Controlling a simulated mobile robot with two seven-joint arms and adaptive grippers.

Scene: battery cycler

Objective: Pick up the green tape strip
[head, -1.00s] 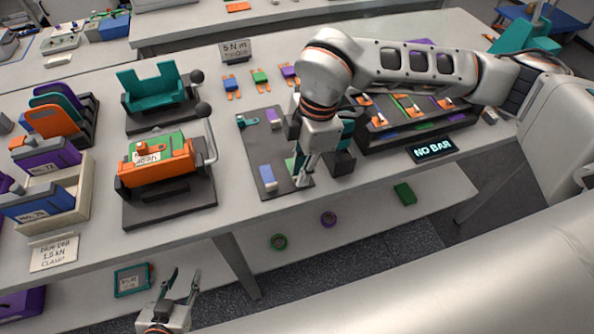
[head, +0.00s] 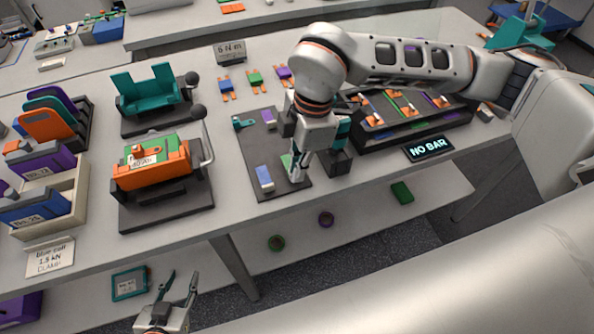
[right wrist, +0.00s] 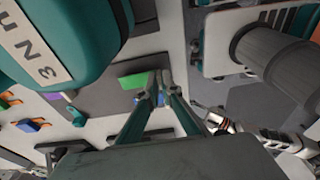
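The green tape strip (right wrist: 138,80) lies on the dark mat (right wrist: 93,99) in the right wrist view, its right end at my fingertips. In the head view only a small green part (head: 286,161) shows beside my gripper. My right gripper (right wrist: 159,74) points down at the mat, its fingertips close together with a narrow gap. I cannot tell whether they pinch the strip's end. It also shows in the head view (head: 297,178). My left gripper (head: 180,286) is open and empty, low in front of the bench.
A blue and white block (head: 264,178) lies on the mat left of my right gripper. A teal piece (head: 244,123) is at its far left corner. A dark rack (head: 410,131) and a "NO BAR" display (head: 429,148) stand to the right, an orange-green clamp fixture (head: 152,172) to the left.

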